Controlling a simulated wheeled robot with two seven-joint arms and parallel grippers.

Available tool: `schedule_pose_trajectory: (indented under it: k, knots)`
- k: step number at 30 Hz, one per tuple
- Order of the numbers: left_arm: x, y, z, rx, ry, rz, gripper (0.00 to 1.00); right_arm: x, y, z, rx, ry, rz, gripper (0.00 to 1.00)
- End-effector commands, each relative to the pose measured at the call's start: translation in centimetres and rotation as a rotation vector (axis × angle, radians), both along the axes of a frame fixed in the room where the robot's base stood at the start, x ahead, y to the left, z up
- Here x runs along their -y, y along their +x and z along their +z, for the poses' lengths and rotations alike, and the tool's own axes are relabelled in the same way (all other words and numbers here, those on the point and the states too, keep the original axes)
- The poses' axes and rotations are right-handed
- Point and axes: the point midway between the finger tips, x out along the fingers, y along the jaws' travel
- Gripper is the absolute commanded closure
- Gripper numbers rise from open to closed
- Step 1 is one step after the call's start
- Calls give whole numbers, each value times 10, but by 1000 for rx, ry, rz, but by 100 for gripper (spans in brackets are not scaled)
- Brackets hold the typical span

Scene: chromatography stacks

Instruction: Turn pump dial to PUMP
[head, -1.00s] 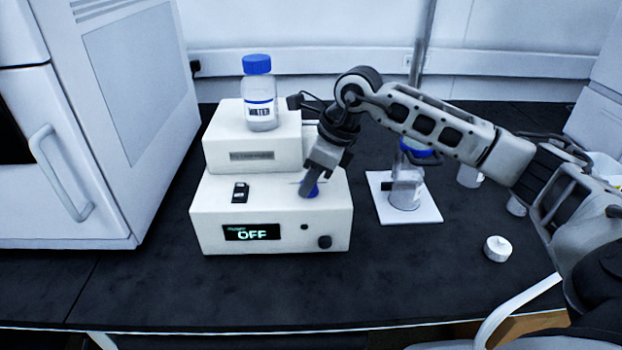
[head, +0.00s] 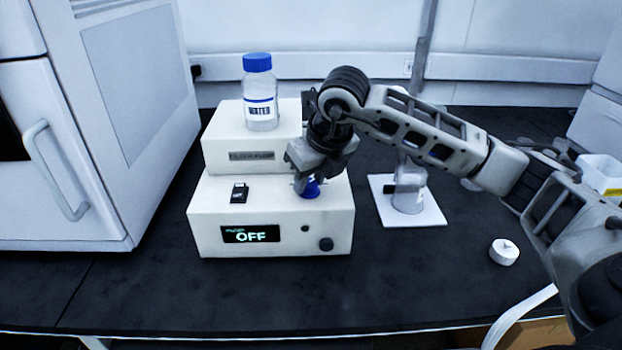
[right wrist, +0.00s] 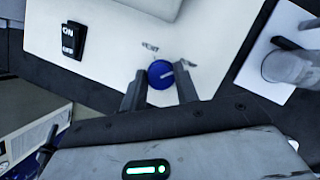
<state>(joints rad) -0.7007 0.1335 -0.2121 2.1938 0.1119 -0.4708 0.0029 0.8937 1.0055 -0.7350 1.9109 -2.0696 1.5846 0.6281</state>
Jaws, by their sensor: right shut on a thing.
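The pump (head: 215,208) is a white box with a lit display (head: 250,234) that reads OFF. Its blue dial (head: 311,188) sits on the top face at the right. In the right wrist view the dial (right wrist: 160,75) lies between the two fingers, and its white pointer line aims up and right. A printed label shows above it, too small to read surely. My right gripper (right wrist: 160,88) is shut on the dial, and in the head view it reaches down onto it (head: 309,182). My left gripper is not in view.
A black ON/OFF rocker switch (head: 239,193) is on the pump's top left. A water bottle (head: 260,92) with a blue cap stands on the upper white box (head: 225,145). A glass vessel (head: 408,190) stands on a white plate to the right. A small white puck (head: 503,251) lies on the dark bench.

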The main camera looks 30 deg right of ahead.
Motion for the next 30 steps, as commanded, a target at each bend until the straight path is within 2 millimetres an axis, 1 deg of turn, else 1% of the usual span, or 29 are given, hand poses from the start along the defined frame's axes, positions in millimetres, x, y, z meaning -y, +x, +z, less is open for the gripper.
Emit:
schedule_pose_trajectory:
  k: [15,16,17,18,26,30]
  knots:
    - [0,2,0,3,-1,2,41,1,0,1,1,0,-24,92]
    - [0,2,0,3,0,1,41,1,0,1,1,0,-24,67]
    - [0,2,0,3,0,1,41,1,0,1,1,0,-24,59]
    - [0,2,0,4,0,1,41,1,0,1,1,0,-24,48]
    - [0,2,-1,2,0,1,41,0,0,1,0,0,-22,48]
    - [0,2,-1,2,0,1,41,0,-2,8,2,0,-22,48]
